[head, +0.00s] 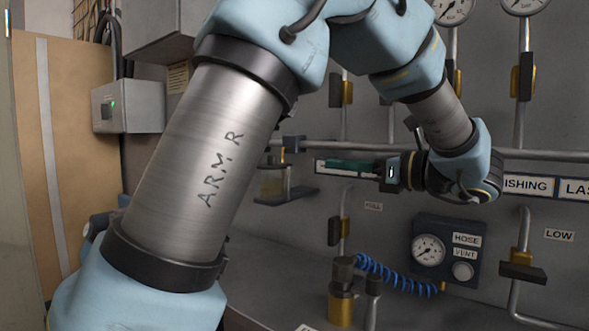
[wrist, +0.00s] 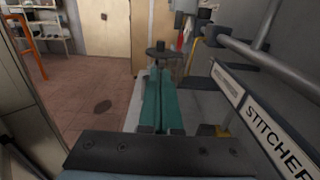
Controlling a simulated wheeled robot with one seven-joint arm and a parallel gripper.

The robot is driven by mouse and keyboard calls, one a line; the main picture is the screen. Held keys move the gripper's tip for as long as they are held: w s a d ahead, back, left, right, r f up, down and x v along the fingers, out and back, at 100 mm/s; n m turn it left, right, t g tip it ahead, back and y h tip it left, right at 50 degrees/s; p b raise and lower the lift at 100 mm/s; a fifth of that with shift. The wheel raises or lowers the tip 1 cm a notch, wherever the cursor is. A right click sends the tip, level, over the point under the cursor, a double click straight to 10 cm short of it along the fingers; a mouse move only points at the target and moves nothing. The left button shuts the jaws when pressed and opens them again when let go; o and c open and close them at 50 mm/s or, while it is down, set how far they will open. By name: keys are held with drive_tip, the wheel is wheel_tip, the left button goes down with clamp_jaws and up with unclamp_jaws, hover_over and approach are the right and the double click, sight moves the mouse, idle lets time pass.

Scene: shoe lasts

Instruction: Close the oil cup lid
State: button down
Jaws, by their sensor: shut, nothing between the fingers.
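What looks like the oil cup (head: 272,183), a small amber glass vessel, stands on a dark bracket on the grey wall, left of centre in the head view. Dark and brass parts sit above it, partly behind my arm; I cannot tell how far its lid is open. My gripper (head: 328,164) has green fingers, is shut and empty, and points left toward the cup, apart from it in the picture. In the wrist view the closed fingers (wrist: 161,72) point at a dark round disc (wrist: 162,53) on a stem, which I cannot surely identify.
A wall pipe (head: 380,154) and label strip (head: 530,185) run close beside my gripper. Below are a hose gauge box (head: 446,250), a coiled blue hose (head: 395,281) and a brass fitting (head: 341,306). Open floor (wrist: 85,105) lies left in the wrist view.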

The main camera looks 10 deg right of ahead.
drive_tip(key=p+x, duration=0.3)
drive_tip(key=x, duration=1)
drive_tip(key=shift+w+a, duration=0.3)
drive_tip(key=shift+r, duration=0.15)
